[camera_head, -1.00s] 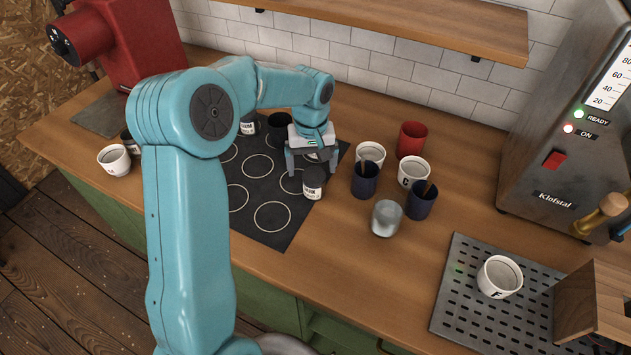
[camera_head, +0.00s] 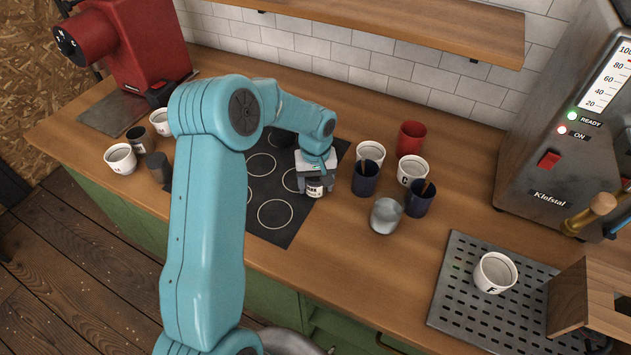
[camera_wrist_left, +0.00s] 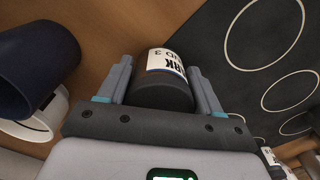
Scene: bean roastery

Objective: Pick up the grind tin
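The grind tin, a dark-lidded tin with a white label (camera_head: 314,190), stands on the black mat near its right edge. In the left wrist view the tin (camera_wrist_left: 164,80) lies between the two fingers, with its label partly showing "RK" and "D 3". My left gripper (camera_head: 316,184) is lowered over the tin, one finger on each side. In the wrist view the fingers (camera_wrist_left: 162,88) look open, with thin gaps beside the lid. My right gripper is not in view.
The black mat (camera_head: 272,238) has several pale circles. To the right stand a dark blue cup (camera_head: 365,180), a white cup (camera_head: 370,151), a red cup (camera_head: 411,138) and a metal cup (camera_head: 386,217). A perforated tray (camera_head: 455,285) lies further right. A dark tin (camera_head: 158,168) stands left.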

